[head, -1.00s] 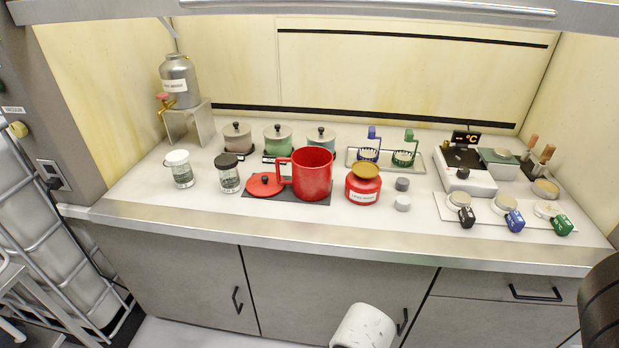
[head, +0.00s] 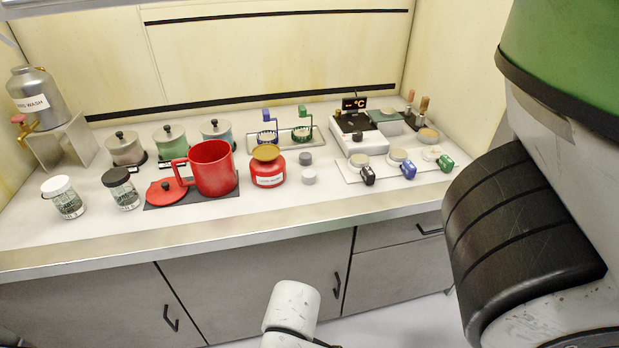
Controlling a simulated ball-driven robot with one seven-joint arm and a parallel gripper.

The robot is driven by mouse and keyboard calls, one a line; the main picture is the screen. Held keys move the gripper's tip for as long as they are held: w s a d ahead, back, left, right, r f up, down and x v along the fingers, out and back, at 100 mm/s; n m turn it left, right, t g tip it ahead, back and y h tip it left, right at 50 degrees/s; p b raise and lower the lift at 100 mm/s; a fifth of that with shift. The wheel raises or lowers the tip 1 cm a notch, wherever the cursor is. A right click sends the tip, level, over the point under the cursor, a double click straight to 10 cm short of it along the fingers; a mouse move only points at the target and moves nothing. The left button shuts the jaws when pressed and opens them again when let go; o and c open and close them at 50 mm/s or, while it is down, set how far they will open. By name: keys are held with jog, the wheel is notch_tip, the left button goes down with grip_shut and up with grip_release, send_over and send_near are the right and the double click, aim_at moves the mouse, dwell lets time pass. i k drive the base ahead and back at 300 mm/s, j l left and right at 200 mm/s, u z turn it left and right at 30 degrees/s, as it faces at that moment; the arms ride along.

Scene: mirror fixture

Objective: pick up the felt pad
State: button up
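I cannot tell for sure which thing is the felt pad. Small round flat pieces that could be it lie at the right of the bench: a tan disc (head: 428,135) by the wooden-handled tools, and three pale discs with black, blue and green tags on a white mat, such as the middle one (head: 398,156). Two grey round pieces, a darker one (head: 305,158) and a lighter one (head: 308,177), stand right of the red jar. My gripper's fingers are not in view; only parts of my arm show at the bottom and right.
A red mug (head: 212,168), its red lid (head: 166,192) and a red jar (head: 268,168) stand mid-bench. Glass jars, lidded pots and a metal wash can (head: 38,96) are to the left. A white instrument (head: 361,138) stands back right. The front bench strip (head: 200,222) is clear.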

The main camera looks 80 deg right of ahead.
aim_at(308, 176)
jog(key=z, duration=1.5)
